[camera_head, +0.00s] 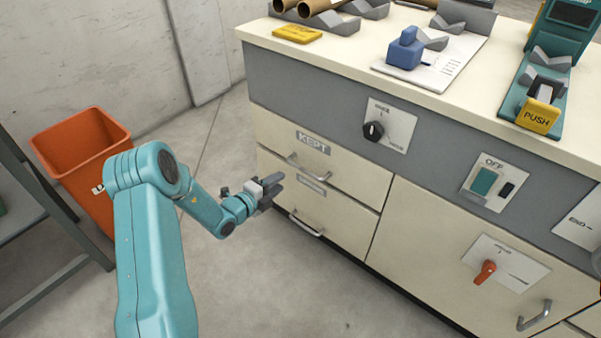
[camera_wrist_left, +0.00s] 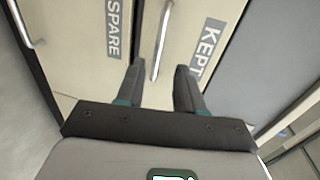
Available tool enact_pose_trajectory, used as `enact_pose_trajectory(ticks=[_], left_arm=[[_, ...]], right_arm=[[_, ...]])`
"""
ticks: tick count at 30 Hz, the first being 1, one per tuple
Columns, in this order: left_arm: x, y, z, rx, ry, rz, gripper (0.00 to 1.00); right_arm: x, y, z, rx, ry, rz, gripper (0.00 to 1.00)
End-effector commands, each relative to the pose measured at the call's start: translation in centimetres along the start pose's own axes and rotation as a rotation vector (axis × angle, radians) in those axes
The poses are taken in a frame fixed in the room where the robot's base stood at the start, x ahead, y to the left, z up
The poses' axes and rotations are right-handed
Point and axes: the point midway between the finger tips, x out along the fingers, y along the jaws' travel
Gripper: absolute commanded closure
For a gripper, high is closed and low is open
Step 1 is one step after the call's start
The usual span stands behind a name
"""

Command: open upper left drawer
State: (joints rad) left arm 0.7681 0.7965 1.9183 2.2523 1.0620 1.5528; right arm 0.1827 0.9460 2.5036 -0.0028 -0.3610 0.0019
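The upper left drawer (camera_head: 350,182), cream and labelled KEPT, sits flush in the cabinet front. It has a metal bar handle (camera_head: 305,164). In the left wrist view the KEPT drawer (camera_wrist_left: 185,35) and its handle (camera_wrist_left: 162,42) lie straight ahead, turned sideways. My left gripper (camera_head: 273,187) is just in front of the drawers, near the handle. In the left wrist view its two dark fingers (camera_wrist_left: 159,72) are apart, with nothing held. The handle's near end shows between the fingertips; I cannot tell whether they touch it. My right gripper is not in view.
Below is a second drawer labelled SPARE (camera_wrist_left: 92,45), with its own handle (camera_head: 306,226). An orange bin (camera_head: 82,150) stands left by the wall. A knob (camera_head: 373,131), a green switch (camera_head: 484,181) and a red lever (camera_head: 485,272) are on the cabinet. Floor before the drawers is clear.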

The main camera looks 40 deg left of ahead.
Motion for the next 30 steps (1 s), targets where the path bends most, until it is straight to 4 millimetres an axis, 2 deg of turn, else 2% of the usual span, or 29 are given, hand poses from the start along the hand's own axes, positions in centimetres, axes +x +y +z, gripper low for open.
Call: enact_pose_trajectory(ticks=[1,9,15,20,28,30], left_arm=[[1.4,0.3,-0.2,0.004,0.005,-0.004,0.63],[7.8,0.4,-0.2,0.004,0.005,-0.002,0.63],[10.9,0.3,-0.1,0.003,0.005,0.000,0.63],[11.9,0.1,0.0,0.004,0.004,0.001,0.63],[11.9,0.0,0.1,0.003,0.003,0.002,0.63],[11.9,0.0,0.1,0.003,0.003,0.002,0.86]], right_arm=[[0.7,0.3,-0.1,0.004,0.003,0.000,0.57],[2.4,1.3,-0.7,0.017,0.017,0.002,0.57],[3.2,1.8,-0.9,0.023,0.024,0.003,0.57],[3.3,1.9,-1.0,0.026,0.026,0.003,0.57],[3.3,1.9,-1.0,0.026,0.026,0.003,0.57],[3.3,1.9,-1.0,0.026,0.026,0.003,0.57]])
